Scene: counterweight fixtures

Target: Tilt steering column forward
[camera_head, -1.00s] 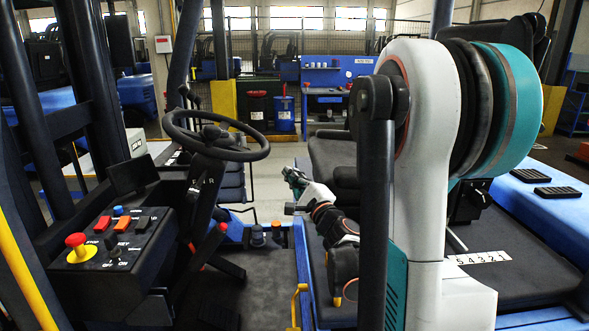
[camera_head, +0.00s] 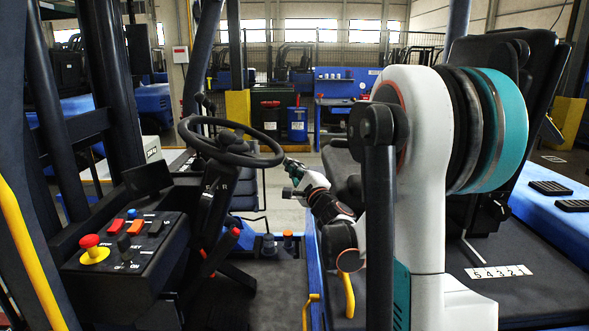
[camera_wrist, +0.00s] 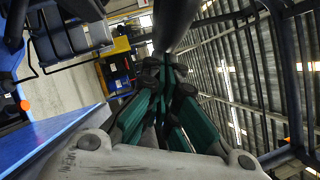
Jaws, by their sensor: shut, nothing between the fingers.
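The steering wheel (camera_head: 252,160) is black and sits on top of the dark steering column (camera_head: 208,212), which bears F and R marks and leans in the cab. My gripper (camera_head: 287,163) is shut and empty, right at the right-hand edge of the wheel rim. In the wrist view the closed green-and-dark fingers (camera_wrist: 164,62) point at a thick dark bar (camera_wrist: 176,24), which looks like the rim. I cannot tell whether they touch it. The column's lower end is partly hidden by the console.
A console (camera_head: 128,240) with a red stop button (camera_head: 90,241) and switches stands left of the column. A red-tipped lever (camera_head: 236,232) rises beside it. The seat (camera_head: 343,165) is behind my arm. Open floor (camera_head: 265,289) lies below the wheel.

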